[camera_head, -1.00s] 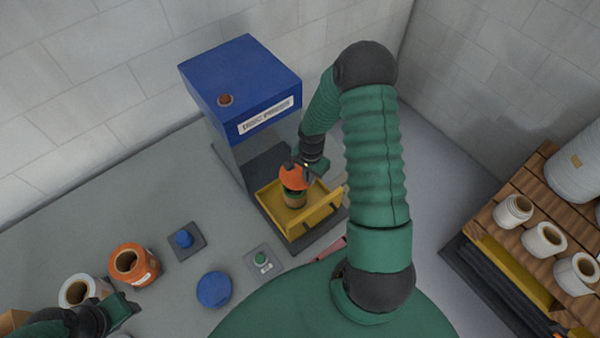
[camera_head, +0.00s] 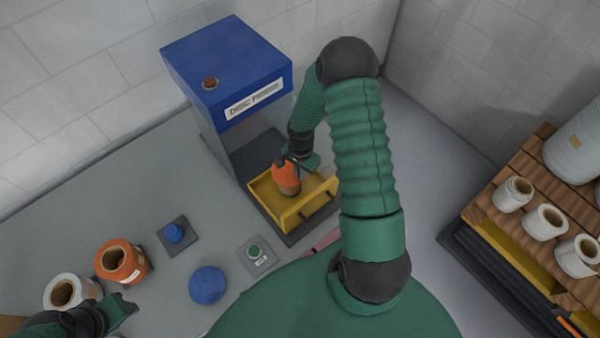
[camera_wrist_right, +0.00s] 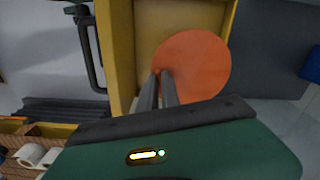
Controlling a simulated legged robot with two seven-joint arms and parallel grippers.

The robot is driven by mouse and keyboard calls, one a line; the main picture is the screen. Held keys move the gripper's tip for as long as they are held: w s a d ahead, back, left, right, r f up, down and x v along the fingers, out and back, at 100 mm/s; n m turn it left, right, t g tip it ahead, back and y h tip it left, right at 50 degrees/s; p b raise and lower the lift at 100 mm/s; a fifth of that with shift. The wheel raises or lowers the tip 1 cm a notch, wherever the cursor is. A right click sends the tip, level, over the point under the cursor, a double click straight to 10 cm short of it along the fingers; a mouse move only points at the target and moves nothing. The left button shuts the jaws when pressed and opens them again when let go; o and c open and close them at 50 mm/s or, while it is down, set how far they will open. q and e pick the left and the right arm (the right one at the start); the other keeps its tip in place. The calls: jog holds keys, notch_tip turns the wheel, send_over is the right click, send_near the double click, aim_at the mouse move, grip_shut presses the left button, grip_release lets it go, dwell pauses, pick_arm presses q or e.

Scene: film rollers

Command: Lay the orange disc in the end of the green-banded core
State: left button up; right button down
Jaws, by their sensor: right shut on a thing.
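The orange disc (camera_head: 285,176) is gripped at its edge by my right gripper (camera_head: 290,160), over the yellow tray (camera_head: 262,191) of the disc press. In the right wrist view, the closed fingers (camera_wrist_right: 160,88) of my right gripper meet the edge of the disc (camera_wrist_right: 197,64), which shows its flat face.
The blue-topped disc press (camera_head: 228,75) rises behind the tray. A wooden rack (camera_head: 497,229) holds white rolls at right.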

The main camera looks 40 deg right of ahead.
jog(key=shift+w, duration=0.15)
jog(key=shift+a, duration=0.15)
jog(key=shift+a+r, duration=0.2)
jog(key=shift+a, duration=0.25)
jog(key=shift+s+a+r, duration=0.1)
jog(key=shift+s+a, duration=0.1)
jog(key=shift+s+d+f, duration=0.15)
jog(key=shift+d, duration=0.25)
jog(key=shift+s+d+f, duration=0.1)
jog(key=shift+d+f, duration=0.05)
jog(key=shift+d, duration=0.2)
jog(key=shift+a+r, duration=0.15)
jog(key=shift+a, duration=0.2)
jog(key=c, duration=1.6)
grip_release()
pick_arm(q)
jog(key=shift+w+a, duration=0.1)
jog(key=shift+a, duration=0.35)
pick_arm(e)
jog(key=shift+o, duration=0.5)
jog(key=shift+d, duration=0.15)
